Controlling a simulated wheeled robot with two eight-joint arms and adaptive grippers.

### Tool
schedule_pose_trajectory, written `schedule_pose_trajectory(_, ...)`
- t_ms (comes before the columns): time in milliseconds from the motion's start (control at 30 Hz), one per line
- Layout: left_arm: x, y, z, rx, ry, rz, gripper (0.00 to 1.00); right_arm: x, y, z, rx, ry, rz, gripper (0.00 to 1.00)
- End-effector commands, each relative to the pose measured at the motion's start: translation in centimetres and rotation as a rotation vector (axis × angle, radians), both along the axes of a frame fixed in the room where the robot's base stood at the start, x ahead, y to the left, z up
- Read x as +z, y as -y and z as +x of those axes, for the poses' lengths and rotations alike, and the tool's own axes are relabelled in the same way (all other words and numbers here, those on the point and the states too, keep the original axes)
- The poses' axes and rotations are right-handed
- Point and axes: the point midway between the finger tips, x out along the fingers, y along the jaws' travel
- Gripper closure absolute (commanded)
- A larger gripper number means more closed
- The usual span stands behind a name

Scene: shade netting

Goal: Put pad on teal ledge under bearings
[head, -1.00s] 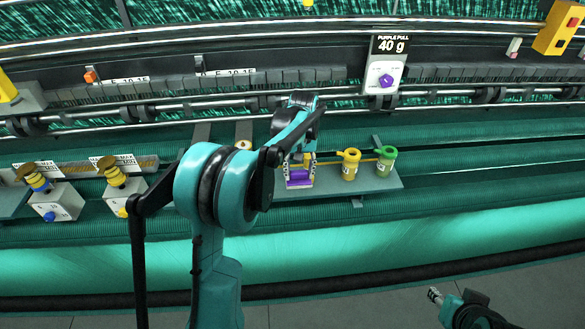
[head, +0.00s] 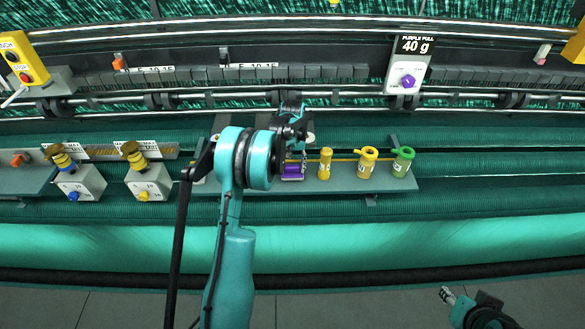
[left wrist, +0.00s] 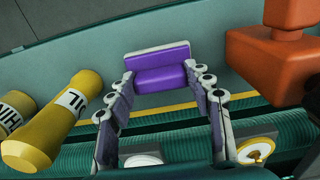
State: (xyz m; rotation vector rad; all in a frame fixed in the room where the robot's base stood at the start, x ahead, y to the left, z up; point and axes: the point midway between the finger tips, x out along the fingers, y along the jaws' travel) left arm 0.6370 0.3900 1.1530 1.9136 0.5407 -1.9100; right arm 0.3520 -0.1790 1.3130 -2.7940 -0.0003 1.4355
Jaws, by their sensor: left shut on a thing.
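The purple pad (left wrist: 160,78) sits between the fingertips of my left gripper (left wrist: 160,82) in the left wrist view. Its face is purple with a pale edge. In the head view the purple pad (head: 292,171) shows just below my left gripper (head: 293,158), over the grey-teal shelf. I cannot tell whether it touches the shelf. Black bearings (head: 402,101) sit along the rail behind. A dark teal ribbed surface (head: 470,130) runs below them. My right gripper (head: 447,295) is at the lower right, away from everything; its jaws are too small to read.
Two grey boxes (head: 80,184) with yellow tops stand left. An orange block (left wrist: 275,60) is close right in the wrist view.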

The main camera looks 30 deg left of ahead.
Motion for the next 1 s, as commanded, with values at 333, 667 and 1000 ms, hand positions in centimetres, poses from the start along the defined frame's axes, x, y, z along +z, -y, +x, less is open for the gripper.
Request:
schedule_pose_trajectory(333, -1.5, 0.0, 0.0, 0.0, 0.0, 0.0, 0.76, 0.2, 0.0, 0.0, 0.0, 0.0, 0.0, 0.6)
schedule_pose_trajectory(667, -1.4, 0.0, 0.0, 0.0, 0.0, 0.0, 0.28, 0.2, 0.0, 0.0, 0.0, 0.0, 0.0, 0.6)
schedule_pose_trajectory(1000, 1.9, 0.1, -0.1, 0.0, 0.0, 0.0, 0.28, 0.0, 0.0, 0.0, 0.0, 0.0, 0.0, 0.6)
